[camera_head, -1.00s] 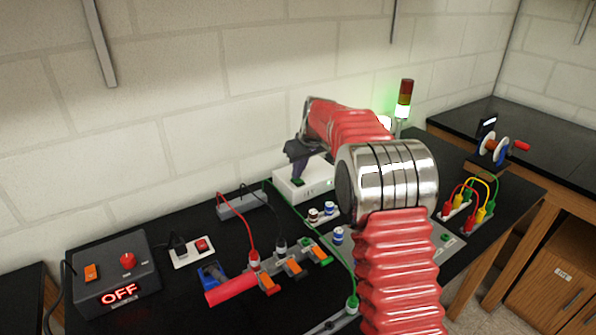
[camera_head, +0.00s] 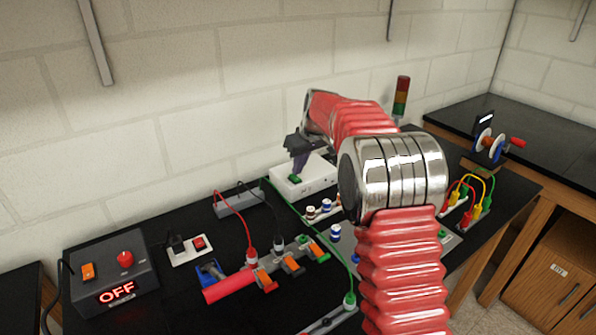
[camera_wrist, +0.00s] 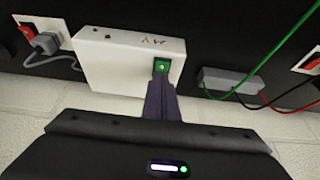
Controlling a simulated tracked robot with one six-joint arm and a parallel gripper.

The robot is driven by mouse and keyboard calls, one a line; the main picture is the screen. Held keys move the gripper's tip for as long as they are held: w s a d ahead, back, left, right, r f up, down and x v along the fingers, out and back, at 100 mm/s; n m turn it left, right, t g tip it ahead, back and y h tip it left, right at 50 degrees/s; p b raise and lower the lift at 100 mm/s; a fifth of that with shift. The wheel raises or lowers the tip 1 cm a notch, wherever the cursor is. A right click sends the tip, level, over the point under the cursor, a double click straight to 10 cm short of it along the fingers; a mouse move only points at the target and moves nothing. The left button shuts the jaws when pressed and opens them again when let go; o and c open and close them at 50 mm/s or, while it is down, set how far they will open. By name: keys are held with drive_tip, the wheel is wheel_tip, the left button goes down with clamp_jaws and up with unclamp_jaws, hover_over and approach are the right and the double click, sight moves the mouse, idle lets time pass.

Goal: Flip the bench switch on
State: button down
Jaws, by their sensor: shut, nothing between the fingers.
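A white box (camera_head: 318,175) with a green switch (camera_head: 295,179) stands at the back of the black bench, near the wall. Which switch is the bench switch, I cannot tell for sure. My gripper (camera_head: 298,163) is shut and empty, its dark fingertips at the green switch. In the wrist view, the fingertips (camera_wrist: 161,82) meet the edge of the green switch (camera_wrist: 162,65) on the white box (camera_wrist: 115,60); whether they press it is unclear. At front left, a dark box (camera_head: 112,270) shows a red "OFF", with an orange switch (camera_head: 88,271) and a red knob (camera_head: 125,259).
A white socket with a red switch (camera_head: 198,243), a grey block (camera_head: 238,202) with cables, and a rail with orange clips (camera_head: 290,264) lie left of my arm. The unlit stack light (camera_head: 401,97) stands at the back. A green cable runs beside the white box.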

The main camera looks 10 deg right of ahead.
sight(295, 178)
drive_tip(key=v, duration=1.2)
drive_tip(key=shift+w, duration=0.15)
drive_tip(key=shift+w+a+r, duration=0.15)
drive_tip(key=shift+w+a, duration=0.25)
drive_tip(key=shift+w, duration=0.2)
drive_tip(key=x, duration=1.4)
drive_tip(key=shift+s+d, duration=0.1)
drive_tip(key=shift+s, duration=0.05)
drive_tip(key=shift+s+f, duration=0.1)
drive_tip(key=shift+f, duration=0.15)
drive_tip(key=shift+s+d, duration=0.3)
drive_tip(key=shift+s, duration=0.35)
